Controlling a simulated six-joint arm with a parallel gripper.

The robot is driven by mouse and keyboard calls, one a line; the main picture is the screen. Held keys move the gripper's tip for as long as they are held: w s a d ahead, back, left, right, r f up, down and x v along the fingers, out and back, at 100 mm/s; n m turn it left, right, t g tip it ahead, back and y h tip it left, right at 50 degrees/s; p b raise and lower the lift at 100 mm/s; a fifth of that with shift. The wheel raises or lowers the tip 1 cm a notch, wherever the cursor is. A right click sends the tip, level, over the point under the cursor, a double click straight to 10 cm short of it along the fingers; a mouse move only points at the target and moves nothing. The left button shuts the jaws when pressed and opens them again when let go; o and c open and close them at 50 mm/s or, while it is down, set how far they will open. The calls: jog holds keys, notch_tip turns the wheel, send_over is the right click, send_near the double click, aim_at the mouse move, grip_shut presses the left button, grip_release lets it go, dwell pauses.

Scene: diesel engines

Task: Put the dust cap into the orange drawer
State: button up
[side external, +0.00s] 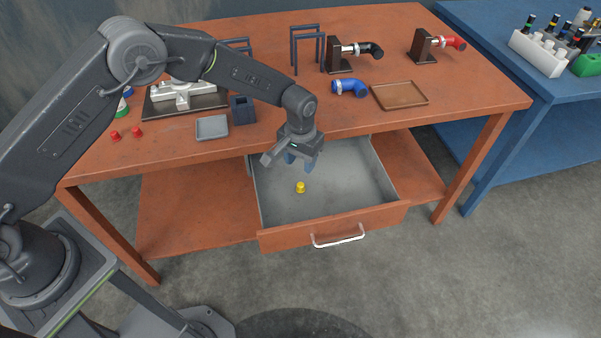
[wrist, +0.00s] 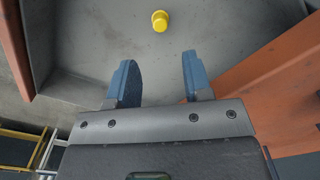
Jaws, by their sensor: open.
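A small yellow dust cap (side external: 300,187) lies on the grey floor of the open orange drawer (side external: 283,238). In the wrist view the cap (wrist: 160,20) is near the top edge, beyond my fingertips and apart from them. My gripper (side external: 302,160) is above the rear part of the drawer, pointing down. In the wrist view its two blue fingers (wrist: 158,68) are spread with nothing between them. The drawer is pulled out of the orange table and has a silver handle (side external: 338,237) on its front.
Two red caps (side external: 126,134) lie on the tabletop at the left. A grey tray (side external: 212,127), a dark square holder (side external: 243,110), a blue elbow pipe (side external: 349,88) and a brown tray (side external: 400,95) stand on the table behind the drawer. The rest of the drawer floor is clear.

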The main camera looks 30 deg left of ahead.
jog(key=s+a+r+t, duration=0.1)
jog(key=s+a+r, duration=0.25)
jog(key=r, duration=0.55)
jog(key=s+a+r+t, duration=0.1)
jog(key=s+a+r, duration=0.25)
jog(key=r, duration=0.55)
jog(key=s+a+r+t, duration=0.15)
jog(key=s+r, duration=0.25)
jog(key=r, duration=0.5)
jog(key=s+a+r+t, duration=0.1)
jog(key=s+a, duration=0.2)
jog(key=s, duration=0.6)
jog(key=s+a+r+t, duration=0.1)
jog(key=s+a+r, duration=0.1)
jog(key=s, duration=0.8)
jog(key=shift+s+a, duration=0.3)
jog(key=shift+a, duration=0.5)
